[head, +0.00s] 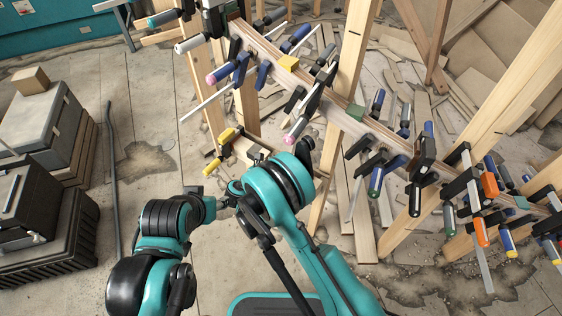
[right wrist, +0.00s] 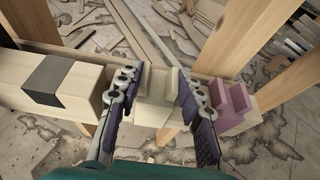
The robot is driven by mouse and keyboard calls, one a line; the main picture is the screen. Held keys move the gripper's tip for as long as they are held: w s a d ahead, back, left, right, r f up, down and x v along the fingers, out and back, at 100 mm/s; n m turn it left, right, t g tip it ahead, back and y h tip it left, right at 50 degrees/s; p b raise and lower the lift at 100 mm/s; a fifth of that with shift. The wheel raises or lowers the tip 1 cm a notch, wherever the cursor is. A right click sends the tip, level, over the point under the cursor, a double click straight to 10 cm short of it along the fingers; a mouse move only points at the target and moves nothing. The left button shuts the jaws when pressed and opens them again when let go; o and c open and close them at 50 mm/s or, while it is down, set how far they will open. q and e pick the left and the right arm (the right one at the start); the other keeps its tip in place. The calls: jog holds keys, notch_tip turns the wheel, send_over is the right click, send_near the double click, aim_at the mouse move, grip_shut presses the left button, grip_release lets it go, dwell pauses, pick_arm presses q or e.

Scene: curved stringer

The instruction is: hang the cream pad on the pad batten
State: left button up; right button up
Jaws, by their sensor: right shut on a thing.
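In the right wrist view, my right gripper (right wrist: 152,98) is shut on the cream pad (right wrist: 158,84), a pale block with a notch in its top, with one finger on each side. The pad is at the pad batten (right wrist: 85,58), a wooden rail running across the view. I cannot tell whether the pad rests on it or is just above. A mauve notched pad (right wrist: 236,108) sits on the rail just right of the right finger. In the head view my right arm covers its gripper and the pad. My left gripper does not show there.
A pale timber block with a dark band (right wrist: 48,80) is left of the fingers. In the head view, a curved wooden stringer (head: 335,108) bristles with clamps beside upright posts (head: 352,65). Yellow clamps (head: 222,140) are near my arms. Black crates (head: 45,230) stand left on the floor.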

jog(key=o, duration=1.3)
jog(key=v, duration=0.7)
jog(key=shift+s+a+r, duration=0.1)
jog(key=shift+s+a, duration=0.05)
jog(key=shift+s, duration=0.05)
